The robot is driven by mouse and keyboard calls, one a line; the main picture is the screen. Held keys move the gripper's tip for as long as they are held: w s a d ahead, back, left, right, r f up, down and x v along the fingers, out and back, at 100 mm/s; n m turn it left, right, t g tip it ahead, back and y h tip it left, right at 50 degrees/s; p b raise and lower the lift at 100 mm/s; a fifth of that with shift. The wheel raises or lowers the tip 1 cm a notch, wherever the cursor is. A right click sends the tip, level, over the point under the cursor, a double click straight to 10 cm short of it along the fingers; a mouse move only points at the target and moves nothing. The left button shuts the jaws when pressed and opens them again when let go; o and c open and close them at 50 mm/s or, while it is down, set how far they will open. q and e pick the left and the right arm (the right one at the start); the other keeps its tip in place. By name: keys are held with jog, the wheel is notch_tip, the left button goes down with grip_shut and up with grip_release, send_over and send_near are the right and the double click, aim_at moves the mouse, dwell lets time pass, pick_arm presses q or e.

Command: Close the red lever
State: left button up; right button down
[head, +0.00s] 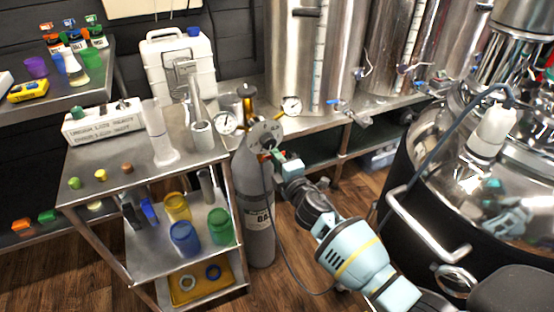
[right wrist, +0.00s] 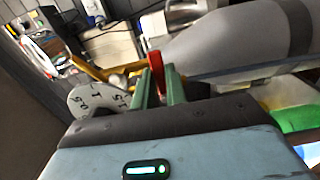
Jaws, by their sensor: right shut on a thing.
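The red lever (right wrist: 155,62) stands up between the green fingertips of my right gripper (right wrist: 160,84) in the right wrist view. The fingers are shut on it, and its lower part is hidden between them. In the head view my right gripper (head: 276,158) is at the top of the grey gas cylinder (head: 257,205), beside the gauges. Only a small red bit of the lever (head: 264,157) shows there. My left gripper is not in view.
A steel cart (head: 140,178) with several jars and tools stands left of the cylinder. Round gauges (head: 226,123) sit close to the gripper. A large steel kettle (head: 440,160) stands at the right. A hose runs down past the cylinder to the wooden floor.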

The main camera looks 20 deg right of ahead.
dwell(0.5)
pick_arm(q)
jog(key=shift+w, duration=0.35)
pick_arm(e)
jog(key=c, duration=1.4)
grip_release()
jog(key=shift+c, duration=0.2)
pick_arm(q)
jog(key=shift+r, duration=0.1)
pick_arm(e)
jog(key=shift+s, duration=0.15)
pick_arm(q)
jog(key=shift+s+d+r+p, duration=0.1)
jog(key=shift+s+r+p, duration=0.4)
jog(key=shift+p, duration=0.25)
pick_arm(e)
jog(key=s, duration=0.7)
jog(key=shift+s+d, duration=0.15)
jog(key=shift+s, duration=0.15)
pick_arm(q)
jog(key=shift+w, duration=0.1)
